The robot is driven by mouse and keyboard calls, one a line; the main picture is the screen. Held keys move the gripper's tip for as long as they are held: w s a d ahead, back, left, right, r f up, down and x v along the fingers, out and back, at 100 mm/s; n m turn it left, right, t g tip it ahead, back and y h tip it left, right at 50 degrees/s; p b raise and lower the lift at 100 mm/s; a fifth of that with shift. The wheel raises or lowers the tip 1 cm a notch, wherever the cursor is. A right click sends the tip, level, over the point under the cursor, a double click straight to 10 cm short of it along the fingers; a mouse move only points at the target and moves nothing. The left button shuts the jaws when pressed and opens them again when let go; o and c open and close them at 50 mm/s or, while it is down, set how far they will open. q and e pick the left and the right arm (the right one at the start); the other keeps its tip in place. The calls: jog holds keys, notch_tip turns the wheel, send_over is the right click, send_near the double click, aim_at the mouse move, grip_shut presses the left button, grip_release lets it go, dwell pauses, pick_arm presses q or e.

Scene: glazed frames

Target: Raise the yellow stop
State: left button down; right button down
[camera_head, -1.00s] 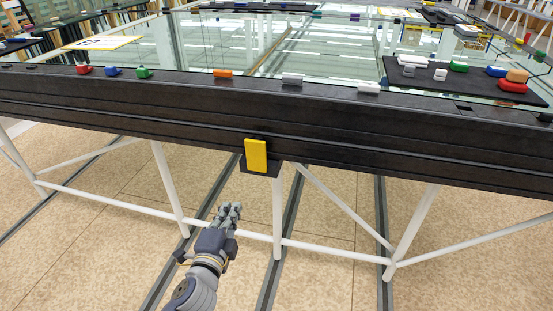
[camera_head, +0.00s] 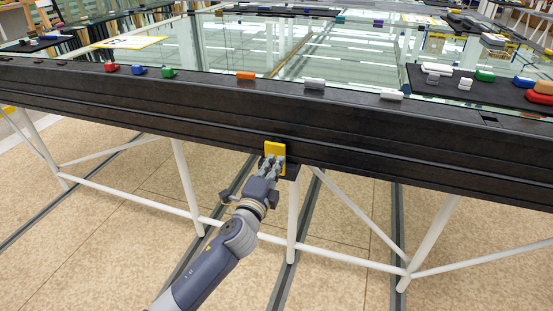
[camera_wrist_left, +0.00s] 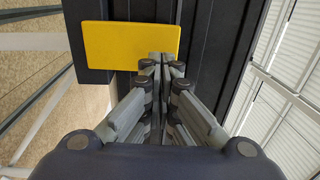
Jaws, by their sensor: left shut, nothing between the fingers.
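The yellow stop (camera_head: 275,148) is a flat yellow plate on the front face of the black table edge, on a small dark backing. My left gripper (camera_head: 271,163) is shut and empty, with its fingertips in front of the stop's lower part. In the left wrist view the yellow stop (camera_wrist_left: 125,44) lies just beyond the shut fingertips (camera_wrist_left: 162,62), which overlap its edge. I cannot tell whether they touch it. My right gripper is not in view.
The dark table edge (camera_head: 160,112) runs across the view, with red, blue, green, orange and white pieces along its top. White legs and braces (camera_head: 188,190) stand below. A black mat (camera_head: 425,78) with several coloured blocks lies at the right on the glass top.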

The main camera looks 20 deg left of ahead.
pick_arm(q)
jog(key=shift+w, duration=0.95)
jog(key=shift+w+r, duration=0.1)
jog(key=shift+w, duration=0.15)
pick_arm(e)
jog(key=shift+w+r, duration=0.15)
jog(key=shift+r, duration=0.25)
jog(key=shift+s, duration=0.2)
pick_arm(q)
jog(key=shift+w, duration=0.1)
